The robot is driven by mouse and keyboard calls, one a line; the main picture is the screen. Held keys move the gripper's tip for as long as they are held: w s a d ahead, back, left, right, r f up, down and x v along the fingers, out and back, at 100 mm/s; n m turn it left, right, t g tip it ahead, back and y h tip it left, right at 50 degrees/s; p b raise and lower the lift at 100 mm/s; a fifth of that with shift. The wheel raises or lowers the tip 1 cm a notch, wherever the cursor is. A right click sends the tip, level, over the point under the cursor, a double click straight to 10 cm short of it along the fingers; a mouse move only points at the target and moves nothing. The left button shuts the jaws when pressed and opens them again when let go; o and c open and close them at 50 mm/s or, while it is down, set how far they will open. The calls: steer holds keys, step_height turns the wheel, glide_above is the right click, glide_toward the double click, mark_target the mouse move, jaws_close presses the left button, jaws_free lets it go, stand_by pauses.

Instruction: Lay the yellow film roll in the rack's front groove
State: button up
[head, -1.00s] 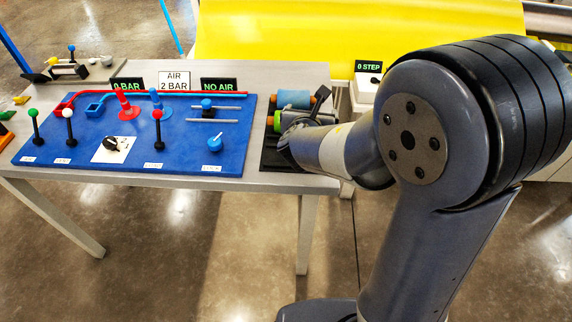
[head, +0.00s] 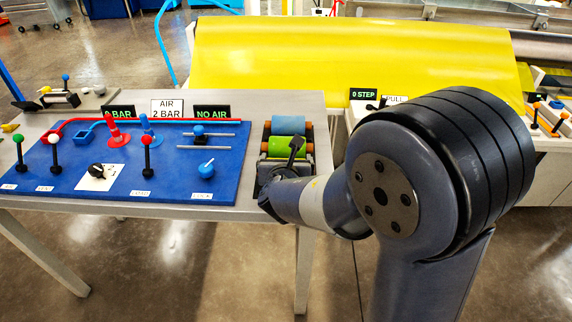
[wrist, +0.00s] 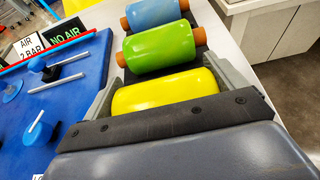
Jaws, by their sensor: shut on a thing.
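The yellow film roll (wrist: 165,92) lies across the front end of the rack in the wrist view, level with the other rolls. My gripper (head: 284,170) is shut on the yellow roll at the rack's front end. I cannot tell whether the roll touches the groove. Behind it are a green roll (wrist: 160,50) and a blue roll (wrist: 152,13). In the head view my gripper hides the yellow roll.
A blue panel (head: 120,180) with knobs and levers stands left of the rack on the same table. A wide yellow sheet (head: 350,55) hangs behind. A box with a "0 STEP" sign (head: 364,94) is to the right. Floor shows in front of the table.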

steer(key=shift+f, duration=0.15)
steer(key=shift+f+b, duration=0.35)
steer(key=shift+b, duration=0.15)
steer(key=o, duration=0.9)
steer(key=shift+s+r+p, duration=0.1)
steer(key=shift+r+p, duration=0.65)
steer(key=shift+p, duration=0.05)
steer(key=p+v, duration=0.1)
steer(key=v, duration=1)
steer(key=shift+s, duration=0.45)
steer(key=shift+f, duration=0.15)
